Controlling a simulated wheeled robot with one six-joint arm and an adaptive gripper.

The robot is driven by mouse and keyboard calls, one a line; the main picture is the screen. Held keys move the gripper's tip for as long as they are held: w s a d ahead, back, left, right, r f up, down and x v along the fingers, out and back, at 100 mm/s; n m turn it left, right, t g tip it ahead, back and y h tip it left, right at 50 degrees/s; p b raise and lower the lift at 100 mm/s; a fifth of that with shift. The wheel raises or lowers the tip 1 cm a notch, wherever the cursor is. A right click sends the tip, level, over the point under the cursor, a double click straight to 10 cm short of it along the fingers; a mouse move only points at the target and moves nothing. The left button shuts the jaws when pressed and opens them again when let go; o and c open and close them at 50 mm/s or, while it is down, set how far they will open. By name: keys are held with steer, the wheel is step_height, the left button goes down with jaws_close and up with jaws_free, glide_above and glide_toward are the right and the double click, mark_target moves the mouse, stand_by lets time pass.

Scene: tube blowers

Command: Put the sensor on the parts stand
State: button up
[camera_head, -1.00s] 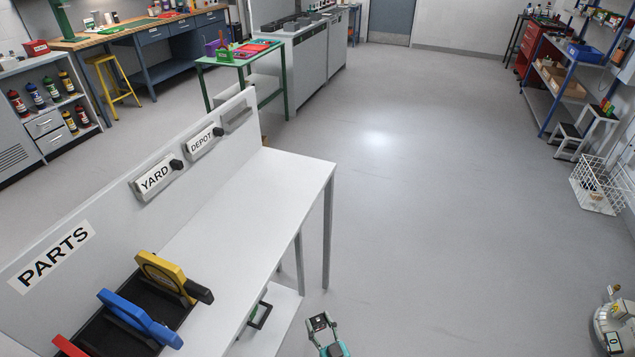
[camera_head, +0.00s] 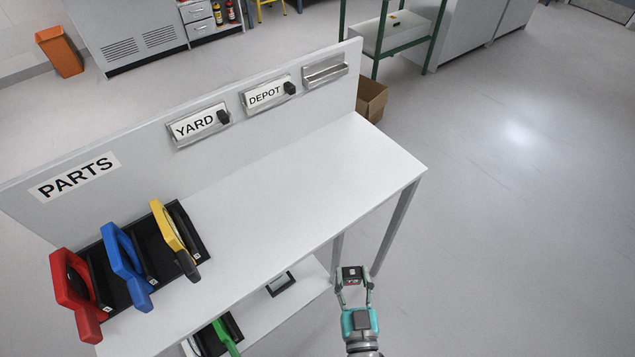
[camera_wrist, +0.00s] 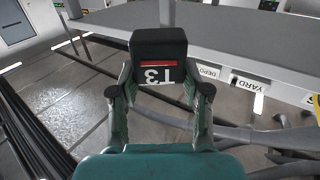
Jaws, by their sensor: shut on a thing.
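My gripper (camera_head: 354,289) is shut on the sensor (camera_head: 352,273), a small black block. In the wrist view the sensor (camera_wrist: 158,55) shows a white "T3" mark and a red stripe, with a finger of my gripper (camera_wrist: 158,93) on either side. The parts stand is the pale bench (camera_head: 290,190) with a "PARTS" sign on its back panel. The sensor is in front of the stand's near right side, apart from it as far as I can tell. The stand's top (camera_wrist: 240,42) also shows beyond the sensor in the wrist view.
Red (camera_head: 75,290), blue (camera_head: 127,265) and yellow (camera_head: 175,240) handled tools stand in a black rack at the stand's left end. The right part of its top is bare. A lower shelf (camera_head: 285,305) holds a green tool (camera_head: 224,335). Open floor lies to the right.

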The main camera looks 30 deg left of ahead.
steer(key=s+a+r+n+g+y, duration=0.2)
steer(key=s+a+r, duration=0.4)
steer(key=s+r, duration=0.15)
steer(key=x, duration=1.7)
steer(key=shift+s+a+r, duration=0.15)
steer(key=shift+s+a, duration=0.05)
steer(key=shift+a, duration=0.1)
steer(key=shift+f, duration=0.35)
steer(key=o, duration=1.1)
steer(key=shift+f, duration=0.1)
steer(key=shift+o, duration=0.2)
